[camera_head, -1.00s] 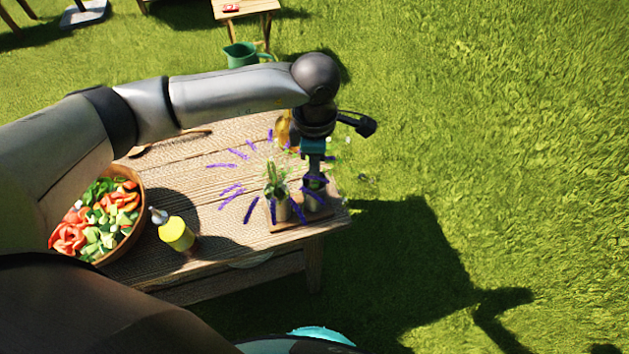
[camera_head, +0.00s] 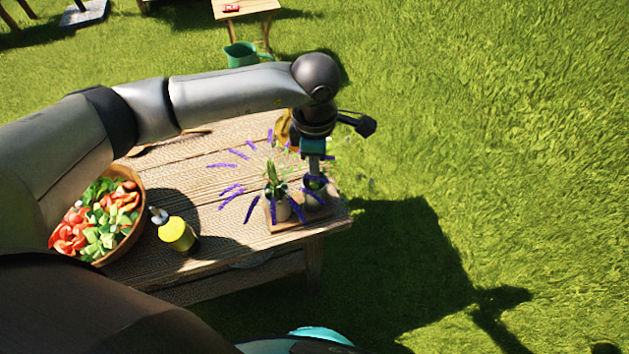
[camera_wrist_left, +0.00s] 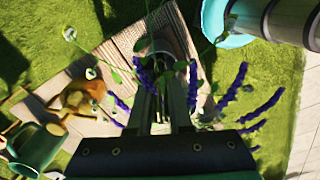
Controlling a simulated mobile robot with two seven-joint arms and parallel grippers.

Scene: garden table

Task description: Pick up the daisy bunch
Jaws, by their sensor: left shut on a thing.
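My left gripper (camera_head: 315,172) points down over the right end of the wooden table, at the mouth of a small pot (camera_head: 316,196). It is shut on thin green stems, which I take to be the daisy bunch; small pale flower heads (camera_wrist_left: 70,33) and leaves spread around the fingers in the left wrist view. The daisy bunch is mostly hidden by my gripper in the head view. My right gripper is not in view.
The table (camera_head: 215,180) also holds a salad bowl (camera_head: 137,222) and a yellow bottle (camera_head: 177,234) at the left. Both pots stand on a small wooden board (camera_head: 290,225) near the table's right edge. A green watering can (camera_head: 241,54) stands behind, with open grass at the right.

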